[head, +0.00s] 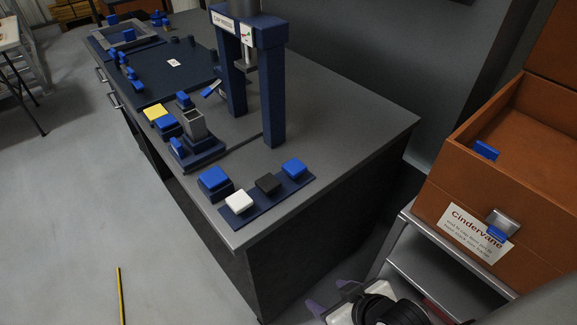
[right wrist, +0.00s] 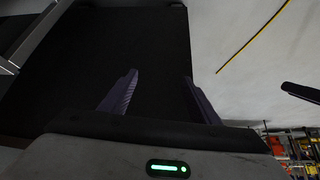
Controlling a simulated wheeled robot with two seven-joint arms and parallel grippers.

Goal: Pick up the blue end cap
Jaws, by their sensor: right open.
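The blue end cap (head: 294,168) lies at the right end of a dark blue strip (head: 270,197) near the front corner of the bench. A black cap (head: 267,183) and a white cap (head: 239,201) lie beside it in a row. My right gripper (head: 328,296) is at the bottom of the head view, low in front of the bench and well apart from the cap. In the right wrist view its two fingers (right wrist: 160,76) stand apart with nothing between them. The cap does not show there.
A blue block (head: 214,180) stands left of the strip. A dark blue press (head: 272,95) stands behind it, and a fixture with a grey square tube (head: 194,124) to the left. An orange-brown case (head: 520,140) rests on a metal stand (head: 400,262) at right.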

